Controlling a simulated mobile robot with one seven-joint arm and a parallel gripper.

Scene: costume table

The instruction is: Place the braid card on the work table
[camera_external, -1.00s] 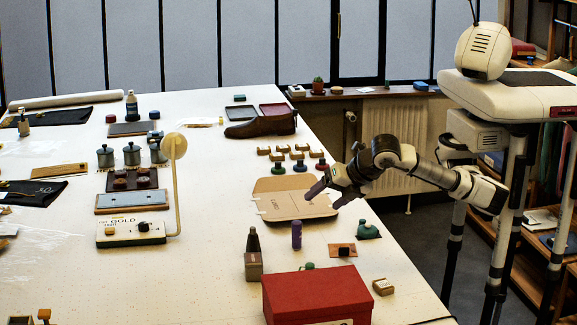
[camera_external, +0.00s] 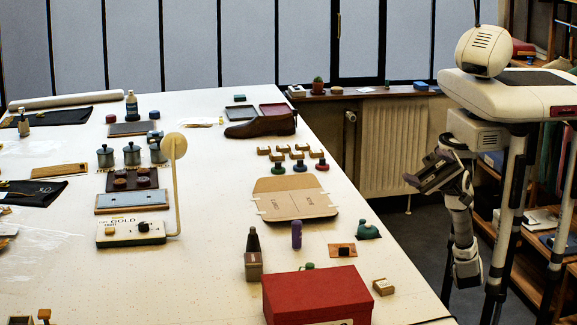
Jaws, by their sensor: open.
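The work table (camera_external: 200,285) is the long pale table filling the left and middle of the view. I cannot tell for sure which thing is the braid card. A flat tan card piece (camera_external: 295,204) with small white tabs lies on the table's right part. A flat brown card-like piece (camera_external: 59,171) lies at the left beside dark cloth. My gripper (camera_external: 411,180) is open, with nothing visible in it. It is drawn back near my body, beyond the table's right edge and apart from everything on the table.
A red box (camera_external: 317,295) stands at the front right. A purple bottle (camera_external: 296,234), a dark cone-topped block (camera_external: 253,255) and stamps stand near the card piece. A brown shoe (camera_external: 262,126) lies farther back. A thin upright lamp (camera_external: 177,190) stands mid-table. The front middle is mostly clear.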

